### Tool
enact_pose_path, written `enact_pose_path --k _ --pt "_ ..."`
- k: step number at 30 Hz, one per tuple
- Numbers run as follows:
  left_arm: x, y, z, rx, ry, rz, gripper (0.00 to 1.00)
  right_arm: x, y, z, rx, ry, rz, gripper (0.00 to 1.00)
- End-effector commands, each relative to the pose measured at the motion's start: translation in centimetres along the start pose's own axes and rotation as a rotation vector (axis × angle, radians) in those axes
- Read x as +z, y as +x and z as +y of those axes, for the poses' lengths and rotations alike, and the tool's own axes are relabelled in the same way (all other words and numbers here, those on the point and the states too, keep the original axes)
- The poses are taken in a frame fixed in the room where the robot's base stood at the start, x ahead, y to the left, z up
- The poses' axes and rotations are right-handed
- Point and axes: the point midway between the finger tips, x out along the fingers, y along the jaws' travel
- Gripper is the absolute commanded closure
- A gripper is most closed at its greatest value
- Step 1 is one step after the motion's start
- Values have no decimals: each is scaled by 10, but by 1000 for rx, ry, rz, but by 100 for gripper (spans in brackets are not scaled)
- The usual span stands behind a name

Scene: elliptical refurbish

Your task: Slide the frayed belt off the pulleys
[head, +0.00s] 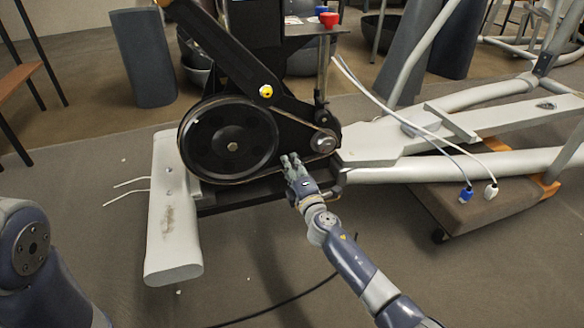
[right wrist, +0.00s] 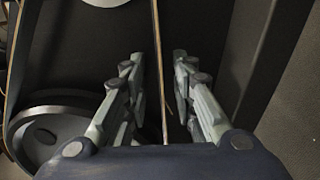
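The large black pulley wheel (head: 229,140) sits upright on the machine's frame, with the small silver pulley (head: 324,141) to its right. The belt shows in the right wrist view as thin tan-edged strands, one (right wrist: 156,50) running down between my fingers and another at the left. A round grey pulley (right wrist: 45,135) is at lower left there. My right gripper (head: 291,160) is just below the frame between the two pulleys. In its wrist view the fingers (right wrist: 157,65) are apart, with a gap around the strand. My left gripper is out of view.
A pale crossbar foot (head: 172,225) stands left of the wheel. White cables with blue and white plugs (head: 466,194) hang at right, over a brown wheeled platform (head: 475,208). A red cup-like thing (head: 328,19) stands above the frame. A black cable lies on the open front floor.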

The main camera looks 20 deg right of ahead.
Motion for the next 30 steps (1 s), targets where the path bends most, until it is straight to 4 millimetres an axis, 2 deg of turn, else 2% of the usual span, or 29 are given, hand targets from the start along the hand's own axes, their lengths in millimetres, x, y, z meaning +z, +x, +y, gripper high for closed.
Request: enact_pose_path --k 1,3,30 --pt "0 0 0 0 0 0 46 0 0 0 0 0 0 86" --pt "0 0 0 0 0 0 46 0 0 0 0 0 0 100" --pt "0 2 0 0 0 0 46 0 -6 1 1 1 0 100"
